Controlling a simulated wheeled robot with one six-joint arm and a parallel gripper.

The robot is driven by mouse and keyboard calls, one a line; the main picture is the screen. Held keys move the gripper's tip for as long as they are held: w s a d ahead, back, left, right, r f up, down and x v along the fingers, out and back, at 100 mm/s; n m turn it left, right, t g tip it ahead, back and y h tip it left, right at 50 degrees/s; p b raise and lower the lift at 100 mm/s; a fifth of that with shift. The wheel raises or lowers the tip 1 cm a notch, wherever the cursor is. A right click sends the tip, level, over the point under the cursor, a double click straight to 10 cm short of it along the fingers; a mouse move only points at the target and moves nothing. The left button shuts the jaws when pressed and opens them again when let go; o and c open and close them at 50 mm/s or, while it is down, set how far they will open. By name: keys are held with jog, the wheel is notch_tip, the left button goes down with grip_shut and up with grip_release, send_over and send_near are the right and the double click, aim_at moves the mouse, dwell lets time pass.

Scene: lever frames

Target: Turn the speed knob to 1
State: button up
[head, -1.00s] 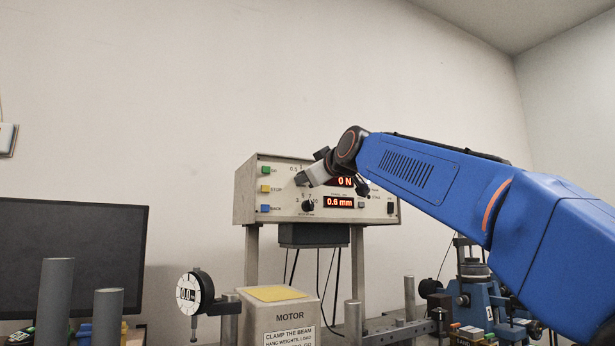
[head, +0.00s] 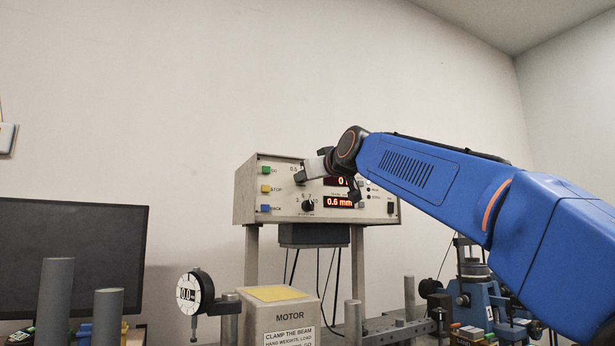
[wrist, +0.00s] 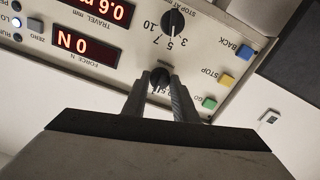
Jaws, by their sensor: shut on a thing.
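The speed knob (wrist: 159,78) is a small dark round knob on the front of the pale control box (head: 245,190). In the wrist view, which shows the panel upside down, my gripper (wrist: 160,88) has its two fingers on either side of this knob, shut on it. The dial print around it is mostly covered; a "0.5" shows beside it in the head view. The knob's pointer direction cannot be made out. In the head view my gripper (head: 301,177) reaches the panel's upper part and hides the knob.
A second black knob (wrist: 172,20), marked "STOP AT mm", sits close by. Green (wrist: 209,103), yellow (wrist: 227,80) and blue (wrist: 245,52) buttons line the panel's side. The travel display (head: 339,202) reads 0.6 mm. A dial gauge (head: 194,293) stands below.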

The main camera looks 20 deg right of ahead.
jog(key=shift+f, duration=0.1)
jog(key=o, duration=1)
jog(key=shift+o, duration=0.2)
jog(key=s+d, duration=0.3)
jog(key=s, duration=1.4)
jog(key=shift+d, duration=0.2)
